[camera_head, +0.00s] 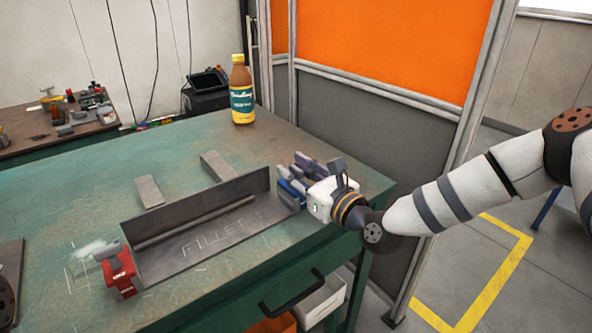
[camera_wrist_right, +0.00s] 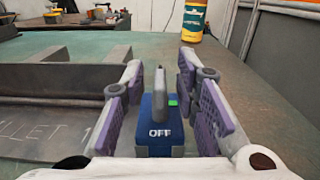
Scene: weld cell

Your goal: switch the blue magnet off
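The blue magnet (camera_head: 291,188) sits at the right end of the angle-shaped steel piece (camera_head: 205,232), on the green table. In the right wrist view the blue magnet (camera_wrist_right: 160,138) shows the word OFF on its front, a grey lever (camera_wrist_right: 160,95) standing upright and a small green patch beside the lever. My right gripper (camera_wrist_right: 160,100) is open. Its purple-padded fingers stand on either side of the lever, with a gap on both sides. In the head view my right gripper (camera_head: 305,170) partly hides the blue magnet. My left gripper is not in view.
A red magnet (camera_head: 120,270) with a grey lever stands at the steel's left end. Two loose grey bars (camera_head: 148,191) lie behind the steel. A brown bottle (camera_head: 241,92) stands at the table's back edge. An orange-and-grey screen (camera_head: 385,45) rises behind the right side.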

